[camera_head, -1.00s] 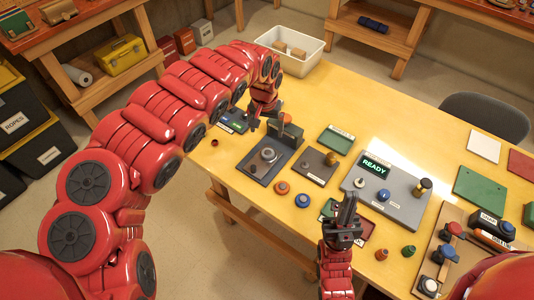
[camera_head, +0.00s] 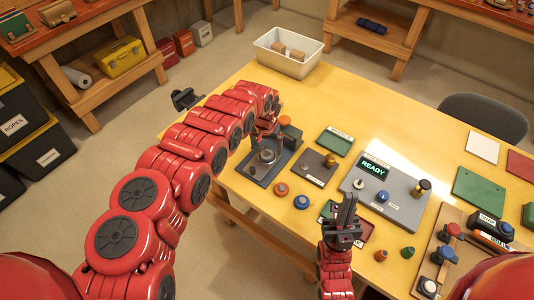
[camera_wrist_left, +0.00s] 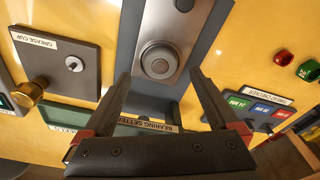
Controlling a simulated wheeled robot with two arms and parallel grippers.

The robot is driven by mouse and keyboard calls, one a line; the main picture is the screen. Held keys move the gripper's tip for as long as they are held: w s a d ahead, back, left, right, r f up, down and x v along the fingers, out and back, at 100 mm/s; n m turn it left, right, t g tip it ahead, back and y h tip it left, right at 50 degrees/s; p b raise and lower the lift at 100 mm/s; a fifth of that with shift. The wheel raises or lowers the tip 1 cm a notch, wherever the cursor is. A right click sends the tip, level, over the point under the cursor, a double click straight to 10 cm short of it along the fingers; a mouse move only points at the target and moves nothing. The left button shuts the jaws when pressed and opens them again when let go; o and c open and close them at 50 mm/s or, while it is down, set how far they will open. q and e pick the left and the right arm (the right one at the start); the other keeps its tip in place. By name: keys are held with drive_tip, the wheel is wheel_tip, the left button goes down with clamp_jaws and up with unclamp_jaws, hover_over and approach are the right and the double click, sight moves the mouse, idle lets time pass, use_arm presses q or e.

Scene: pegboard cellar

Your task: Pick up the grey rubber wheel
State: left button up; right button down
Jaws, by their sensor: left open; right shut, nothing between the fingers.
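The grey round piece (camera_head: 267,155) that looks like the grey rubber wheel sits on the dark bearing setter base (camera_head: 256,170). In the left wrist view it is a round grey disc with a raised centre (camera_wrist_left: 158,60) on a lighter grey strip. My left gripper (camera_head: 268,136) is open and empty over the setter. In its wrist view the fingers (camera_wrist_left: 160,78) spread to either side, with the disc between and just beyond their tips. I cannot tell the height gap. My right gripper (camera_head: 348,198) is shut and empty over the front of the table.
A grease cup plate (camera_head: 316,169) and a grey READY panel (camera_head: 383,195) stand right of the setter. Orange (camera_head: 281,188) and blue (camera_head: 301,201) pieces lie in front. A white bin (camera_head: 288,52) is at the back. A dark item (camera_head: 186,98) shows near the table's left edge.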

sight(267, 156)
use_arm(q)
drive_tip(key=shift+s+d+f, duration=0.1)
drive_tip(key=shift+f, duration=0.85)
drive_tip(key=shift+w+f, duration=0.2)
drive_tip(key=shift+f, duration=0.15)
drive_tip(key=c, duration=1.4)
drive_tip(key=shift+r, duration=0.15)
drive_tip(key=shift+c, duration=0.2)
